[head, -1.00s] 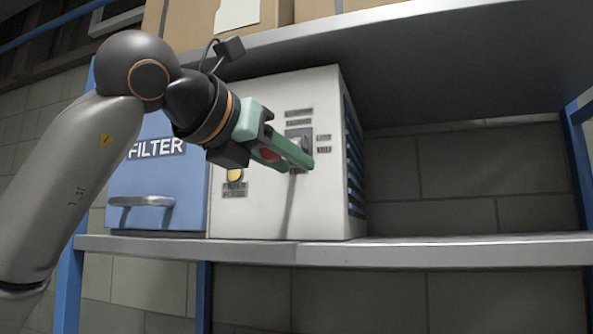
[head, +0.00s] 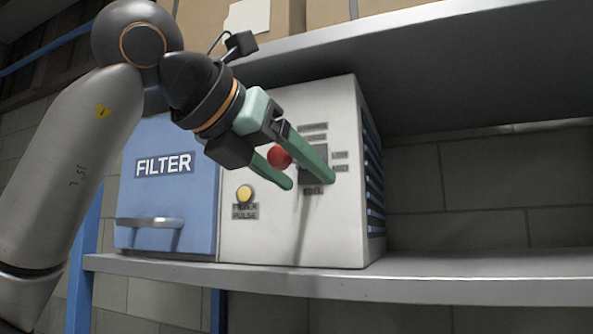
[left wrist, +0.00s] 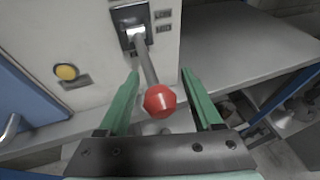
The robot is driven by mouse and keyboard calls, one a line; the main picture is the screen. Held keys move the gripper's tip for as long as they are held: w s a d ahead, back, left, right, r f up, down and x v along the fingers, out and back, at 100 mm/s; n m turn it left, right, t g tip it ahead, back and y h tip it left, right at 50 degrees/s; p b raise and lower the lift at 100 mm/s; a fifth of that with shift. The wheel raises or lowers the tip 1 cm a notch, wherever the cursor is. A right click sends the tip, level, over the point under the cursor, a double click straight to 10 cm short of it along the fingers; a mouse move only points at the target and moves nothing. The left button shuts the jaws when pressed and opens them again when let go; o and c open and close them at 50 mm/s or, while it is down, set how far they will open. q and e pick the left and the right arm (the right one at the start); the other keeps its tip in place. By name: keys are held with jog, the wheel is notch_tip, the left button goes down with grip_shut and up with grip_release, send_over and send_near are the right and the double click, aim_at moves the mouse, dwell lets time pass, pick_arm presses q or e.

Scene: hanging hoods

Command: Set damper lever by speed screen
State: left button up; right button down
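The damper lever has a red knob (head: 279,156) on a grey shaft; in the left wrist view the knob (left wrist: 160,101) points toward the camera. The shaft comes out of a dark slot plate (left wrist: 131,22) on the front of a white box (head: 270,225). My left gripper (head: 311,183) is open at this front, and in the wrist view its green fingers (left wrist: 161,74) lie on either side of the lever, with visible gaps to the knob. The fingers partly hide the plate in the head view. I cannot make out a speed screen. My right gripper is not in view.
Small labels (left wrist: 163,22) sit beside the slot plate, too blurred to read surely. A yellow button (head: 244,193) labelled filter pulse is left of the lever. A blue filter panel (head: 165,195) with a handle adjoins. The metal shelf (head: 470,291) is free to the right.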

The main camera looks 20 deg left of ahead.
pick_arm(q)
jog(key=b+v, duration=0.1)
jog(key=v, duration=1.1)
jog(key=shift+s, duration=0.2)
jog(key=shift+r, duration=0.15)
